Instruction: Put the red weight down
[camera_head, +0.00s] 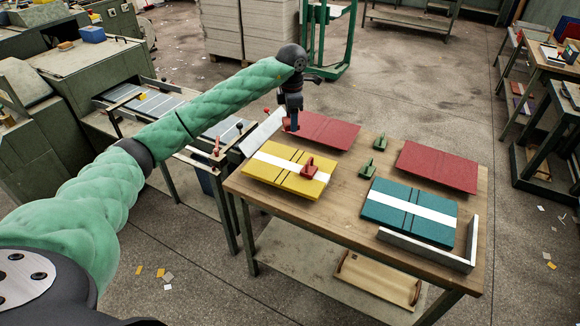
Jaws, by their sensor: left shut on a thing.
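My left gripper (294,118) points down at the back left of the wooden table (345,205). It is shut on a red weight (287,126), mostly hidden by the fingers, at the left edge of a red board (328,131). I cannot tell whether this weight touches the board. A second red weight (309,168) with a handle rests on the white strip of the yellow boards (265,175). My right gripper is not in view.
Two green weights (380,143) (367,171) stand mid-table. Another red board (437,167) lies at the back right. Teal boards (385,198) with a white strip lie beside a grey corner stop (473,240). A feeder machine (150,102) stands left of the table.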

